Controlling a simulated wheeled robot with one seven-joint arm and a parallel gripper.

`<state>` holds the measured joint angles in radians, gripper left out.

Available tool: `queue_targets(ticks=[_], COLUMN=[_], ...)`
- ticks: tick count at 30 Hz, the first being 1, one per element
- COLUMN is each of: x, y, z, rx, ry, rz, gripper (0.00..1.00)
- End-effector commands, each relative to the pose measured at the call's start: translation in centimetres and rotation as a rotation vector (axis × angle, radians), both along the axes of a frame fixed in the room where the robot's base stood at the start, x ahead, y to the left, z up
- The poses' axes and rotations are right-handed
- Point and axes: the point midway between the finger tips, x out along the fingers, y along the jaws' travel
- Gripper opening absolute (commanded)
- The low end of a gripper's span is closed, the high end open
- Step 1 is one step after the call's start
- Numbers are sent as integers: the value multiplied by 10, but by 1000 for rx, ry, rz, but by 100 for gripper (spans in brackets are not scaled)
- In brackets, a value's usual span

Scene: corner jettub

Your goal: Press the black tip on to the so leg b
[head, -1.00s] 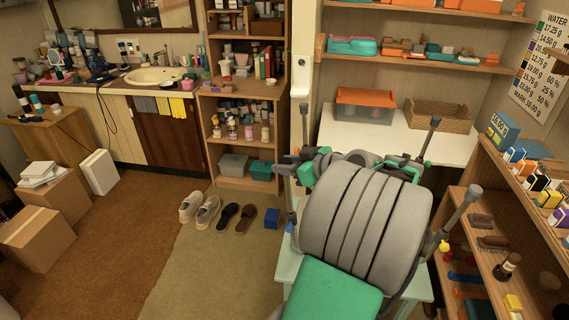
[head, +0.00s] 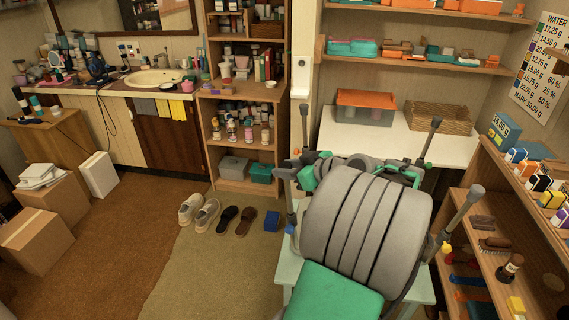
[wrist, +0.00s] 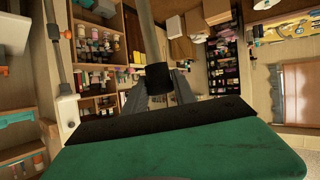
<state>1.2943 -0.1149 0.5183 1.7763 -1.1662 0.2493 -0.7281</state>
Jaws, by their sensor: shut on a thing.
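The black tip (wrist: 158,78) is between the fingers of my gripper (wrist: 160,84) in the wrist view. My gripper is shut on it. A long grey leg (wrist: 148,30) runs from the black tip to the top edge of that view. The tip and leg look in line and meeting, but I cannot tell how far the tip is on. In the head view my arm hides my gripper and the black tip. Other upright grey legs with wider grey ends, one at the back (head: 431,138) and one at the right (head: 463,207), stand around my arm.
A pale green table (head: 421,290) shows under my arm. Shelves with small bottles (head: 545,185) stand close at the right. A white counter (head: 385,138) with an orange-lidded box is behind. Slippers (head: 228,217) and a blue box (head: 271,220) lie on the floor at the left.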

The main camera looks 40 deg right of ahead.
Motion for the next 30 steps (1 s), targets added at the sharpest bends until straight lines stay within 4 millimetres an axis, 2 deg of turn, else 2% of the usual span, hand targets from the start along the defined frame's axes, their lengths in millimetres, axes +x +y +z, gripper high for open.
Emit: queue_targets(ticks=[18, 19, 28, 30], x=[-1, -1, -1, -1], y=[-1, -1, -1, -1], z=[-12, -12, -10, -10], rx=[3, 3, 2, 2], ry=[3, 3, 2, 2], rz=[-1, -1, -1, -1], gripper=[0, 33, 57, 57])
